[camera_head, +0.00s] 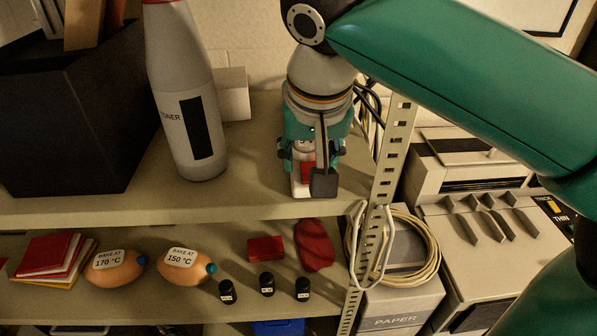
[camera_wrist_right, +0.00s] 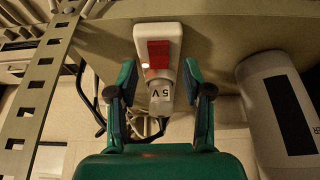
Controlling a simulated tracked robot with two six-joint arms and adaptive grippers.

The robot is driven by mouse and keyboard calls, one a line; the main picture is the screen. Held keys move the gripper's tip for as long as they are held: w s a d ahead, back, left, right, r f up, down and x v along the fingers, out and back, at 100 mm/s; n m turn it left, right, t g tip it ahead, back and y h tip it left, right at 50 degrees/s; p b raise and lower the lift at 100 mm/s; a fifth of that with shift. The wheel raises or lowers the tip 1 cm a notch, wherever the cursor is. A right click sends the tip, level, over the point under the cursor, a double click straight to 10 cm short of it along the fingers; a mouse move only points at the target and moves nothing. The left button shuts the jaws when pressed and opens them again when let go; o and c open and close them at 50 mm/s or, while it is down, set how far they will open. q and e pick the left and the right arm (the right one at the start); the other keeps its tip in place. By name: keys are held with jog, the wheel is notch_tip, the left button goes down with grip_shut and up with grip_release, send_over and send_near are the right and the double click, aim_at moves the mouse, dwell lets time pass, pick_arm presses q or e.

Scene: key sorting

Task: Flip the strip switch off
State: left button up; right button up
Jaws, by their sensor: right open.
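A white power strip (camera_wrist_right: 172,32) with a wide red switch (camera_wrist_right: 158,53) lies on the upper shelf, near its front edge. A pale plug (camera_wrist_right: 160,98) marked "5 V" sits at the strip's near end in the right wrist view. My right gripper (camera_wrist_right: 160,76) is open, with one finger on each side of the plug end and nothing visibly gripped. In the head view, the gripper is over the strip (camera_head: 299,188) and hides most of it; part of the red switch (camera_head: 308,174) shows. I cannot tell the switch's position. My left gripper is not in view.
A toner bottle (camera_head: 188,105) and a black bin (camera_head: 75,115) stand left on the upper shelf. A perforated post (camera_head: 391,150) and coiled cable (camera_head: 425,250) are at right. Bulbs (camera_head: 115,267), small black jars (camera_head: 266,284) and red items (camera_head: 265,249) lie on the lower shelf.

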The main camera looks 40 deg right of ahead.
jog(key=shift+x, duration=1.25)
grip_shut()
